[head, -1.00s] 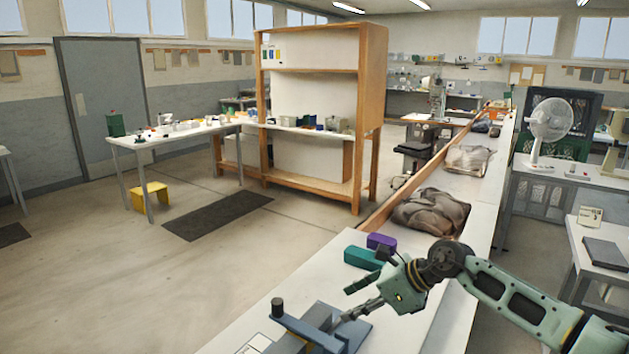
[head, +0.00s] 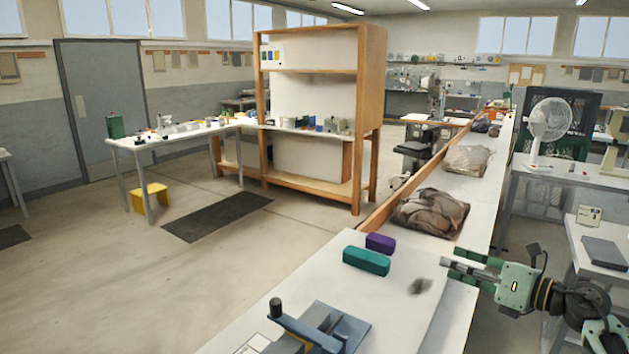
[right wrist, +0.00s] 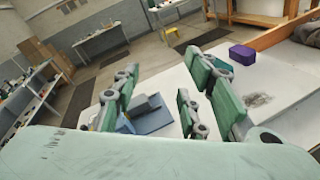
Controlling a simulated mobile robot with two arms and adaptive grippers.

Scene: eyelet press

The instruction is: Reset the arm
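My right gripper (head: 462,264) is over the right edge of the white bench in the head view, pointing left. It is open and empty; in the right wrist view its green finger pads stand apart with nothing between them. The eyelet press (head: 318,328), blue with a dark handle knob, sits on the near end of the bench, partly cut off by the frame's bottom. Its blue base (right wrist: 150,120) shows between my fingers in the right wrist view, well apart from them. My left gripper is not in view.
A teal box (head: 366,261) and a purple box (head: 380,243) stand on the bench (head: 330,280). A brown cloth bundle (head: 430,211) lies behind them. A dark smudge (head: 420,286) marks the bare top near my gripper. A side table (head: 590,240) stands at right.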

